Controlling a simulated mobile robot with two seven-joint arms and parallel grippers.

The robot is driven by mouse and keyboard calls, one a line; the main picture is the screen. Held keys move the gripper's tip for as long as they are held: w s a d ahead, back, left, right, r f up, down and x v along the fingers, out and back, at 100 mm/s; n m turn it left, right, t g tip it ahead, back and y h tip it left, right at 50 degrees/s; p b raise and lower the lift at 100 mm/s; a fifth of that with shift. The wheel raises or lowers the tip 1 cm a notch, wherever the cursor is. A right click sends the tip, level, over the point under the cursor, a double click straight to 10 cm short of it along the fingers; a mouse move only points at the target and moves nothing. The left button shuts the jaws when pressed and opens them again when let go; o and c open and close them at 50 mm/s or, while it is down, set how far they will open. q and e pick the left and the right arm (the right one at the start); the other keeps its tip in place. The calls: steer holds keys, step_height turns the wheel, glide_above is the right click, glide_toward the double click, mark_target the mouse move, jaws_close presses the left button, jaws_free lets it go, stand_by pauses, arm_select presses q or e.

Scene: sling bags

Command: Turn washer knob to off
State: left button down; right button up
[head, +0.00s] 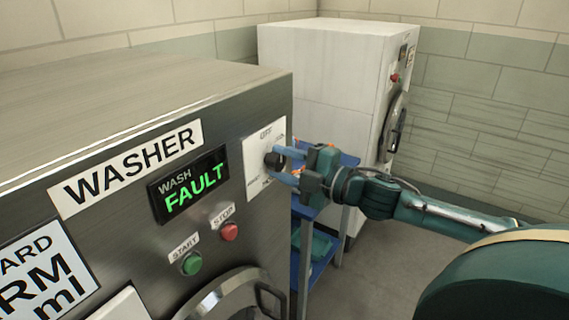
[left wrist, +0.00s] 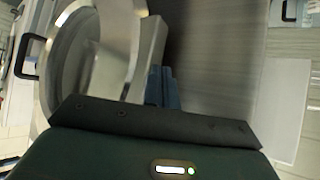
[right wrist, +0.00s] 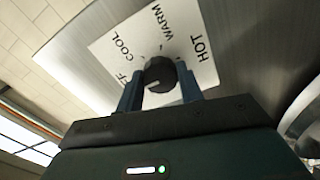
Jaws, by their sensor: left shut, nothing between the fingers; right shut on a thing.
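The black washer knob (head: 274,161) sits on a white dial plate (head: 258,137) on the front of the steel washer. In the right wrist view the knob (right wrist: 160,73) is ringed by the words COOL, WARM and HOT, with OFF partly hidden at lower left. A light mark shows on the knob's near side; its exact setting is hard to tell. My right gripper (head: 285,167) is shut on the knob, with one blue finger (right wrist: 131,94) on each side. My left gripper (left wrist: 162,88) is shut and empty near the round washer door (left wrist: 90,60); it is outside the head view.
The washer display (head: 188,184) reads WASH FAULT. A green start button (head: 192,264) and a red stop button (head: 229,231) lie below it. A blue shelved cart (head: 320,245) and a white machine (head: 325,85) stand behind. The floor to the right is clear.

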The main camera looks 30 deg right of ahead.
stand_by(0.4)
steer(key=o, duration=1)
steer(key=shift+v, duration=1.15)
steer(key=v, duration=1)
steer(key=shift+s+d, duration=0.15)
steer(key=shift+s, duration=0.2)
